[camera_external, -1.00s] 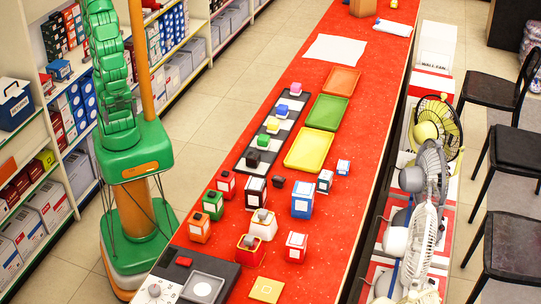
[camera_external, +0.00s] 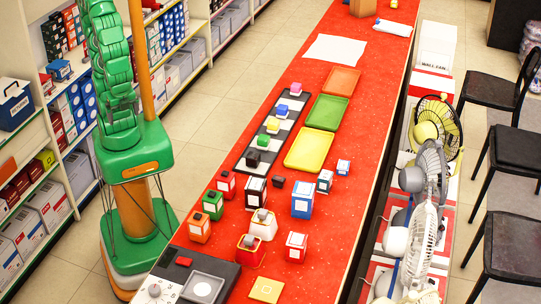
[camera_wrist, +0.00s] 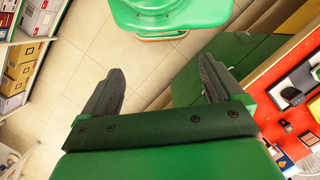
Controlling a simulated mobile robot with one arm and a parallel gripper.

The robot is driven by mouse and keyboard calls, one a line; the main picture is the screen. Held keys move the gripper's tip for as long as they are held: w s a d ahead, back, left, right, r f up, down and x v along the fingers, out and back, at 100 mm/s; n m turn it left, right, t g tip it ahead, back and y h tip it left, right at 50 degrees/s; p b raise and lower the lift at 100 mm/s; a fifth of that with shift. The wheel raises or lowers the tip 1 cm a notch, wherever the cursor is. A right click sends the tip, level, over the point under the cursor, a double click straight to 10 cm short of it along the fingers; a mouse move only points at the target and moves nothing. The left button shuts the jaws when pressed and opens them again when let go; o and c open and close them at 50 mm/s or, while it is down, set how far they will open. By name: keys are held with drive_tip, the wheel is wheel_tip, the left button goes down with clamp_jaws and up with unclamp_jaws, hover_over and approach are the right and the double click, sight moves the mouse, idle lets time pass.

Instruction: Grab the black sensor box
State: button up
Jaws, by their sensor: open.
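Several black things lie on the red counter (camera_external: 225,268), and I cannot tell for certain which is the sensor box. A black box with a pale front (camera_external: 255,191) stands among the coloured boxes. A small black item (camera_external: 278,182) lies to its right, and a black cube (camera_external: 252,158) sits on the striped strip. My gripper (camera_wrist: 162,80) is open and empty in the wrist view, with its two dark fingers wide apart above the tiled floor. It is off to the side of the counter, touching nothing. I cannot make out its fingers in the external view.
Coloured trays (camera_external: 308,146) lie farther along the counter. Red, green, orange and blue boxes crowd around the black box. Stocked shelves (camera_external: 48,200) line the left side. Fans (camera_external: 422,230) and black chairs (camera_external: 512,150) stand on the right. Open floor (camera_external: 215,108) lies between shelves and counter.

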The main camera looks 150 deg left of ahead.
drive_tip(key=w+a+f+n+t+h, duration=0.1)
drive_tip(key=w+n+h, duration=0.35)
drive_tip(key=w, duration=0.55)
drive_tip(key=w+a+f+n+t+h, duration=0.1)
drive_tip(key=w+a+n+h, duration=0.3)
drive_tip(key=w, duration=0.7)
drive_tip(key=n+t+h, duration=0.2)
drive_tip(key=n+t, duration=0.7)
drive_tip(key=n, duration=0.4)
hover_over(257, 182)
drive_tip(key=s+d, duration=0.2)
drive_tip(key=d, duration=0.6)
wheel_tip(257, 182, down, 8)
drive_tip(key=a+f+n, duration=0.1)
drive_tip(key=a, duration=0.2)
drive_tip(key=s+a+f+n+t+y, duration=0.1)
drive_tip(key=a+f+n, duration=0.1)
drive_tip(key=a, duration=0.2)
drive_tip(key=s+a+f+n+t+y, duration=0.1)
drive_tip(key=a+f+n, duration=0.1)
drive_tip(key=a, duration=0.1)
drive_tip(key=shift+a, duration=0.25)
drive_tip(key=shift+a+f, duration=0.1)
drive_tip(key=shift+x, duration=3.95)
drive_tip(key=shift+w+a, duration=0.15)
